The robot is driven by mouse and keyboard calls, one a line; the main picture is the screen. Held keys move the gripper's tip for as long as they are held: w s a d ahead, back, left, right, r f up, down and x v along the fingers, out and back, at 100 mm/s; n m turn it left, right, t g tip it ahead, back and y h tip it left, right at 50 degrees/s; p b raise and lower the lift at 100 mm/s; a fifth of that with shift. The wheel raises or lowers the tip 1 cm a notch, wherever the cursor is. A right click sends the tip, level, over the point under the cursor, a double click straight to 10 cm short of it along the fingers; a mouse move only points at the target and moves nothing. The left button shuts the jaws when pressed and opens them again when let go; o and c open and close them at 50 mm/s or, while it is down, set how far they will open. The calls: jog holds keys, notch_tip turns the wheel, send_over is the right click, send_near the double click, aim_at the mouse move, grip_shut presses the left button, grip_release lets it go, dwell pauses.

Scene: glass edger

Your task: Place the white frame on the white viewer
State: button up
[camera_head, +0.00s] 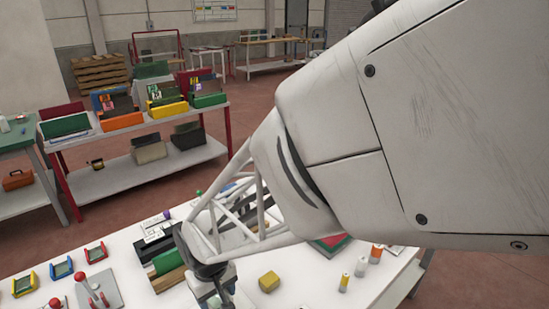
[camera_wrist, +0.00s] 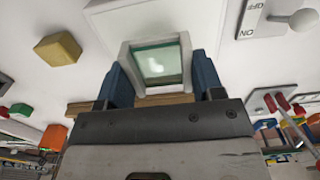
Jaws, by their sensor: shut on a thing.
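My gripper (camera_wrist: 161,76) is shut on the white frame (camera_wrist: 187,58), with one blue finger on each side of it. The frame holds a pale greenish glass pane (camera_wrist: 159,63). A flat white slab (camera_wrist: 120,22), which looks like the white viewer, lies just beyond and behind the frame in the wrist view. The frame overlaps it in the picture; I cannot tell whether they touch. In the head view my arm hides the frame and most of the viewer area.
On the white table (camera_head: 130,275) stand a yellow block (camera_head: 269,282), small orange-topped bottles (camera_head: 361,266) and several coloured frames (camera_head: 61,268) at left. A red-knobbed lever device (camera_head: 92,290) is near the front. An ON/OFF panel (camera_wrist: 262,22) with a pale knob is close at right.

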aim_at(216, 298)
jog(key=shift+f, duration=1.75)
jog(key=shift+f, duration=0.2)
jog(key=o, duration=0.9)
jog(key=shift+o, duration=0.2)
jog(key=shift+r, duration=0.1)
notch_tip(216, 298, up, 12)
jog(key=shift+r, duration=0.1)
jog(key=w+d+r+m+t, duration=0.1)
jog(key=d+r+m, duration=0.15)
jog(key=d, duration=0.75)
jog(key=d+r+m, duration=0.2)
jog(key=d+r, duration=0.2)
jog(key=d, duration=0.6)
jog(key=s+d+r+m, duration=0.1)
jog(key=s+d, duration=0.3)
jog(key=d, duration=0.4)
jog(key=s+d+r+m+t, duration=0.1)
jog(key=s+d+r+m, duration=0.1)
jog(key=d, duration=0.5)
jog(key=shift+s+d+m+t, duration=0.3)
jog(key=shift+s+d+m, duration=0.1)
jog(key=shift+s+m, duration=0.45)
